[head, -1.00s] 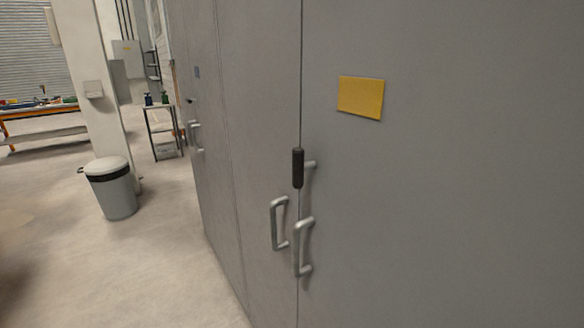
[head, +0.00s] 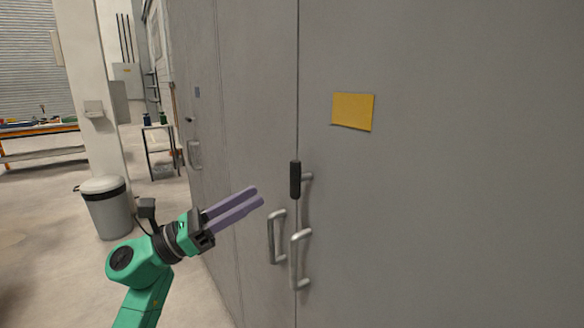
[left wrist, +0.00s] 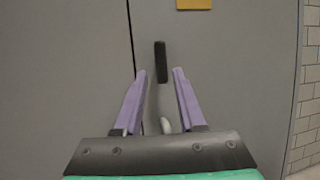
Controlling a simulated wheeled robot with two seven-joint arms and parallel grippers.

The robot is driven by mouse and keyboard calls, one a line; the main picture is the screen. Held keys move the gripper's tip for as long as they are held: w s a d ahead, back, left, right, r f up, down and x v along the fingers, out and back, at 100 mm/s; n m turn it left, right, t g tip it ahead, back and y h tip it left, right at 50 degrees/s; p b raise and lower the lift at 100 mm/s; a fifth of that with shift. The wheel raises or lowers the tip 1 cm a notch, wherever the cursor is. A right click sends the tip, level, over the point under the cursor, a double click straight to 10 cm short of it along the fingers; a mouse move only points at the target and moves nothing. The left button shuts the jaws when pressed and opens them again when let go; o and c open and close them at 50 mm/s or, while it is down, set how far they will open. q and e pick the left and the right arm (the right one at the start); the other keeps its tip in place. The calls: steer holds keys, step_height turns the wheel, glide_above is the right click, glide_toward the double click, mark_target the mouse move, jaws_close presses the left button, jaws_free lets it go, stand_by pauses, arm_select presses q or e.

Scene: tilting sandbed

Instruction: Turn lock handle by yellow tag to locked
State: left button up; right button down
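The lock handle (head: 295,179) is a black upright grip on a short metal stem, at the seam between two grey cabinet doors. The yellow tag (head: 353,111) is above and right of it on the right door. My left gripper (head: 257,196), with purple fingers, is left of the handle and slightly lower, apart from it. In the left wrist view, the open fingers (left wrist: 160,74) are spread, with the black handle (left wrist: 160,62) showing in line with the gap, beyond the tips. The yellow tag (left wrist: 194,4) is cut off at the top edge. My right gripper is not in view.
Two metal pull handles, left (head: 275,237) and right (head: 299,259), stick out just below the lock handle. Another cabinet handle (head: 194,154) is farther left. A grey bin (head: 108,210) stands on the open floor at left.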

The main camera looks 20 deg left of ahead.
mark_target(293, 173)
arm_select(q)
steer(key=p+x, duration=0.1)
steer(key=x, duration=0.2)
steer(key=p+x, duration=0.1)
steer(key=x, duration=0.2)
steer(key=p+x, duration=0.2)
steer(key=x, duration=0.2)
steer(key=shift+r, duration=0.3)
steer(key=shift+w+d, duration=0.2)
steer(key=shift+d, duration=0.1)
steer(key=shift+f, duration=0.1)
jaws_close()
